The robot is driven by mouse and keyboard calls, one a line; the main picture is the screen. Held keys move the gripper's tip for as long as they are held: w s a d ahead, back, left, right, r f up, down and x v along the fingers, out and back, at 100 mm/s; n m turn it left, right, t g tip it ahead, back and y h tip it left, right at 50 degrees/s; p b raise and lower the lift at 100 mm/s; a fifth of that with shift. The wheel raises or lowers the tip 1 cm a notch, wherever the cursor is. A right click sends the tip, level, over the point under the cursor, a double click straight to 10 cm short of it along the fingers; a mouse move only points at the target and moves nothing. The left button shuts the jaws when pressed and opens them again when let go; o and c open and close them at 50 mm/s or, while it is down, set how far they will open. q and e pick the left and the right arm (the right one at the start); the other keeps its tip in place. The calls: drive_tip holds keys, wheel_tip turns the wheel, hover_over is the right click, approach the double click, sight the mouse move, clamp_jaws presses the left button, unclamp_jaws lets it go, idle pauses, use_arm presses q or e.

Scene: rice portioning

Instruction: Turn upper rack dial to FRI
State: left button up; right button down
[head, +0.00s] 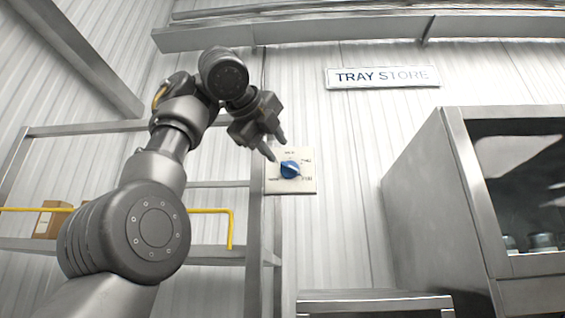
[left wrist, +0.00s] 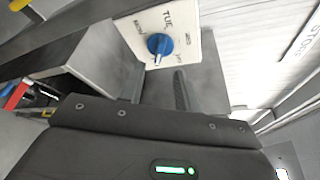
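A blue dial (head: 290,169) sits on a square pale plate (head: 306,186) fixed to the rack's right post. Day labels ring it; most are too small to read surely. The left wrist view shows the dial (left wrist: 161,43) with TUE above it and a pale pointer mark towards the bottom of the picture. My left gripper (head: 276,147) is just above and left of the dial in the head view. Its two fingers (left wrist: 159,88) are apart with nothing between them, and the dial lies beyond their tips. My right gripper is not in view.
A metal rack (head: 254,225) stands left, with a yellow rail (head: 210,211) and a brown box (head: 50,220). A TRAY STORE sign (head: 382,77) hangs on the wall. A grey cabinet (head: 420,190) stands right. The wall around the plate's right side is clear.

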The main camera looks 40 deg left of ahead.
use_arm(q)
drive_tip(key=v, duration=0.3)
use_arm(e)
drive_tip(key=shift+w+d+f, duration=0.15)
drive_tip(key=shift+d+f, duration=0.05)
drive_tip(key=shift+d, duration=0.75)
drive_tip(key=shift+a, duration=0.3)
use_arm(q)
drive_tip(key=shift+d+f, duration=0.1)
